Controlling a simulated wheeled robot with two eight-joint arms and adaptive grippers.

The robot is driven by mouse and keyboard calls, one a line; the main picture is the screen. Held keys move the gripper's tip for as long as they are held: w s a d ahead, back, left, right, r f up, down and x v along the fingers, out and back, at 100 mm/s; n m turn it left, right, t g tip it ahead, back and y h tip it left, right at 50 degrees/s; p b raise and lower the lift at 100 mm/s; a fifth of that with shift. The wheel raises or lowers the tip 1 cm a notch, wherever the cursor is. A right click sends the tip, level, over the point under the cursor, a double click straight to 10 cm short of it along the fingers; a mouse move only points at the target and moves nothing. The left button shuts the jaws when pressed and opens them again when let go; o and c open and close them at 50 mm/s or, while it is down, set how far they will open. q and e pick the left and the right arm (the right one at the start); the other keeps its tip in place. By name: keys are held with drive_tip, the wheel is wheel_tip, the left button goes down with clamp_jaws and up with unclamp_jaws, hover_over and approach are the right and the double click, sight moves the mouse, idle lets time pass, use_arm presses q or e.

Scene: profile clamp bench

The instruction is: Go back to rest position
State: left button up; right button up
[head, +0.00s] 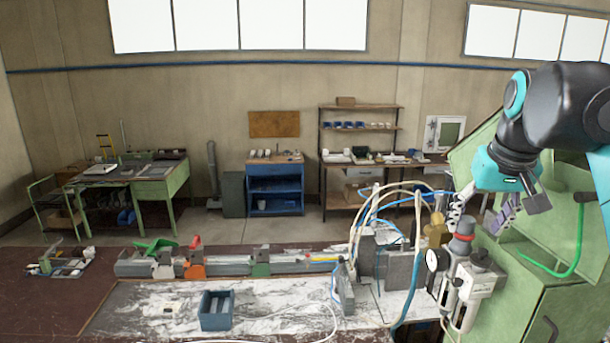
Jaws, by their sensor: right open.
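My right arm comes in from the upper right in the head view, black with teal bands. My right gripper (484,212) points down and to the left, beside the green machine cabinet and above the pneumatic regulator unit. Its jaws are open and I see nothing held between them. The fingers are small in the picture and partly overlap the fittings behind. My left gripper is not in view.
The profile clamp rail (290,265) runs along the bench (50,310), with orange and green clamps. A blue box (216,310) stands on the white-smeared plate. Hoses and the regulator unit (468,285) crowd the right end. A grey tray (64,264) lies at left.

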drive_tip(key=s+a+f+n+t+b, duration=0.1)
drive_tip(key=a+f+b, duration=0.2)
drive_tip(key=f+b, duration=1.15)
drive_tip(key=s+a+f+b, duration=0.1)
drive_tip(key=a+f+b, duration=0.45)
drive_tip(key=f, duration=1.65)
drive_tip(key=s+a+f+b, duration=0.1)
drive_tip(key=s+f+b, duration=0.3)
drive_tip(key=f, duration=1)
drive_tip(key=s+a+f+t+b, duration=0.1)
drive_tip(key=s+f+b, duration=0.3)
drive_tip(key=f+b, duration=0.6)
drive_tip(key=s+a+f+n+y+b, duration=0.1)
drive_tip(key=s+f+b, duration=0.3)
drive_tip(key=f, duration=1.4)
drive_tip(key=a+b, duration=0.1)
drive_tip(key=b, duration=0.2)
drive_tip(key=shift+f+t, duration=0.25)
drive_tip(key=shift+t, duration=0.15)
drive_tip(key=shift+a, duration=0.1)
